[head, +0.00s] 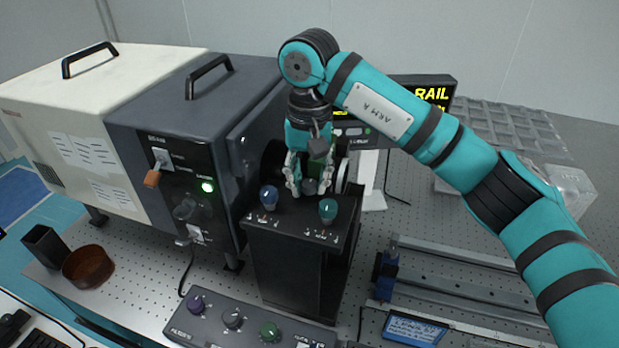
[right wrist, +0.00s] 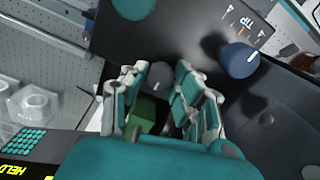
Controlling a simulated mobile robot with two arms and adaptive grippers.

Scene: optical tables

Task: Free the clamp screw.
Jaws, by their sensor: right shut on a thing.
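My right gripper (head: 309,186) points down over the back of the black box (head: 290,265) in the head view. Its fingers are shut on a small grey knob, which I take to be the clamp screw; in the right wrist view this clamp screw (right wrist: 160,76) shows between the fingertips (right wrist: 170,88). A green block (right wrist: 144,112) sits behind it between the fingers. A blue knob (head: 268,196) and a teal knob (head: 328,209) stand on the box top, apart from the fingers. The screw's lower part is hidden. My left gripper is out of view.
A dark cabinet (head: 228,115) with a lit green button stands close left of the box. A display (head: 435,92) reading RAIL is behind my right arm. A control panel (head: 240,325) with several knobs lies in front. Metal rails (head: 460,290) lie at the right.

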